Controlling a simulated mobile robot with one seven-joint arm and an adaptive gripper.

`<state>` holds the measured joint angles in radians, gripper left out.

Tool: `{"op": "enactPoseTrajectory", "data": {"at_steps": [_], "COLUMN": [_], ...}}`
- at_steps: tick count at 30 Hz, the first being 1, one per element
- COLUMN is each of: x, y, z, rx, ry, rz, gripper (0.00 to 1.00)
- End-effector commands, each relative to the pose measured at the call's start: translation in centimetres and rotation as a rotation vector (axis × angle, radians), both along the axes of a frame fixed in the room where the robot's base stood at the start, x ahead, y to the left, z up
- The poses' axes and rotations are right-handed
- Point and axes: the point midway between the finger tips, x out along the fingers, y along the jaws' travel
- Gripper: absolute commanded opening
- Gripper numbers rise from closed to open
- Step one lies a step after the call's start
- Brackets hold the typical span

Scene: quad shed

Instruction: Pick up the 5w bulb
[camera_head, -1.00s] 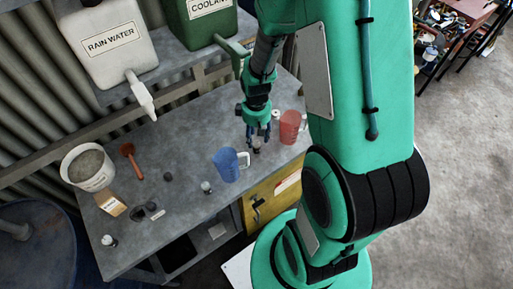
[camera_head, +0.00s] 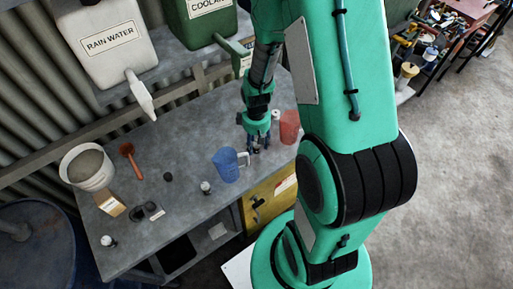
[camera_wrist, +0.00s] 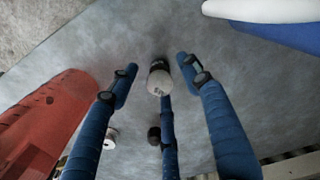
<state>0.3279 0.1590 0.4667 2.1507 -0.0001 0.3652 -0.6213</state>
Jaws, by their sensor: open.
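A small bulb (camera_wrist: 159,82) with a pale rounded end and a dark part stands on the grey bench, seen in the wrist view; I cannot read a wattage on it. My gripper (camera_wrist: 157,72) is open, its blue fingers spread around the bulb with visible gaps at the sides. In the head view my gripper (camera_head: 257,147) points down low over the bench, between the blue jug (camera_head: 226,166) and the red jug (camera_head: 289,127), and mostly hides that bulb. Other similar bulbs stand farther left, one left of the blue jug (camera_head: 206,187) and one at the near left corner (camera_head: 108,241).
In the wrist view the red jug (camera_wrist: 40,120) is close on the left and the blue jug (camera_wrist: 285,37) at upper right. Containers sit on the shelf above.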

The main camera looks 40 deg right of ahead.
Motion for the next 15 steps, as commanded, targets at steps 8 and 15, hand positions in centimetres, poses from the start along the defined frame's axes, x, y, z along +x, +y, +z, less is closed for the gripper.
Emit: {"op": "enactPoseTrajectory", "data": {"at_steps": [8, 15], "x": [0.00, 0.00], "y": [0.00, 0.00], "z": [0.01, 0.02], "rx": [0.000, 0.000], "ry": [0.000, 0.000], "rz": [0.000, 0.000], "gripper": [0.20, 0.00]}}
